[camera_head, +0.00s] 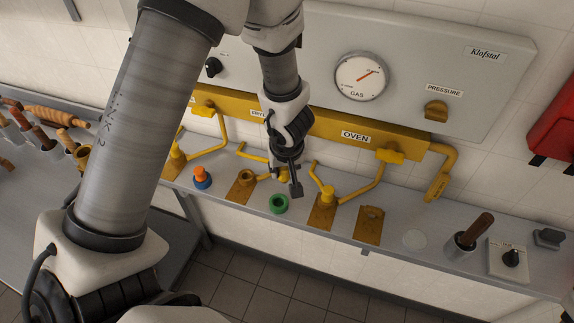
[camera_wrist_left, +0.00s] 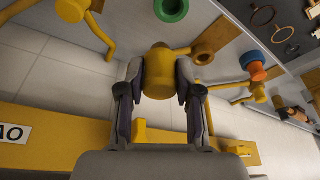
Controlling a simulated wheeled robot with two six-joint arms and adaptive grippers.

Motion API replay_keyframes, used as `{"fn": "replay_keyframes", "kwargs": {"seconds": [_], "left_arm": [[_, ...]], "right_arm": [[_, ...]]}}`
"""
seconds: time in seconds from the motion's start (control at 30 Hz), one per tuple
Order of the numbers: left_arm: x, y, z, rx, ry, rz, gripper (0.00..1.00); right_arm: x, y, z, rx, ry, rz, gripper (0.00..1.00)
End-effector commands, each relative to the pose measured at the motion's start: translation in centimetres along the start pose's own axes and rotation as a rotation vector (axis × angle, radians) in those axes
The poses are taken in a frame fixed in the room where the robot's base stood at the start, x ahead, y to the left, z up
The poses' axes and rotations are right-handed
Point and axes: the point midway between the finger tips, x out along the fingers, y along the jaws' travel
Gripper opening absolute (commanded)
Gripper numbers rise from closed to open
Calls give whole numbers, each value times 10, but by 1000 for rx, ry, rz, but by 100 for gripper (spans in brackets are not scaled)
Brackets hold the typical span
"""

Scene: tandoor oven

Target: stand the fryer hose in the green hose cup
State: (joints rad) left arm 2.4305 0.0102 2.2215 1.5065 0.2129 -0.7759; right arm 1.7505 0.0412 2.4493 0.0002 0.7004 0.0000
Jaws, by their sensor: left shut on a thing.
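The yellow fryer hose (camera_head: 252,153) runs from the yellow rail under the panel. My left gripper (camera_head: 287,172) is shut on its yellow end piece, which shows large between the fingers in the left wrist view (camera_wrist_left: 158,75). The green hose cup (camera_head: 279,204) stands on the grey shelf, just below and in front of the gripper in the head view. It also shows at the top edge of the left wrist view (camera_wrist_left: 171,8), apart from the held end. The cup looks empty. My right gripper is not in view.
An empty yellow-brown socket (camera_head: 245,178) stands left of the green cup. A yellow hose stands in a socket (camera_head: 325,203) to its right. An orange-topped blue cup (camera_head: 202,180) is further left. The wall panel (camera_head: 400,75) rises behind the shelf.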

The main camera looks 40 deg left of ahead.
Motion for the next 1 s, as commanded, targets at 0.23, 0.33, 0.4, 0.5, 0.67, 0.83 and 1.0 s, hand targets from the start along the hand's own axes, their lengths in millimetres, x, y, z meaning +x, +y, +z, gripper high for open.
{"fn": "replay_keyframes", "kwargs": {"seconds": [0.23,0.33,0.4,0.5,0.67,0.83,1.0], "left_arm": [[2,0,1,0,-1,0,0],[0,0,0,1,-1,-1,0],[6,0,2,1,-1,-1,0],[18,0,6,0,-1,-1,0],[36,0,12,0,-1,-1,0],[55,0,17,1,-1,0,0],[67,0,21,0,-1,-1,0]], "right_arm": [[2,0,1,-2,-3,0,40],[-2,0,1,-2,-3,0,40],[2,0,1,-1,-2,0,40],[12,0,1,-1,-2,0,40],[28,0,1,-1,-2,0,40],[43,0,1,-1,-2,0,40],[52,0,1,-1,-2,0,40]]}}
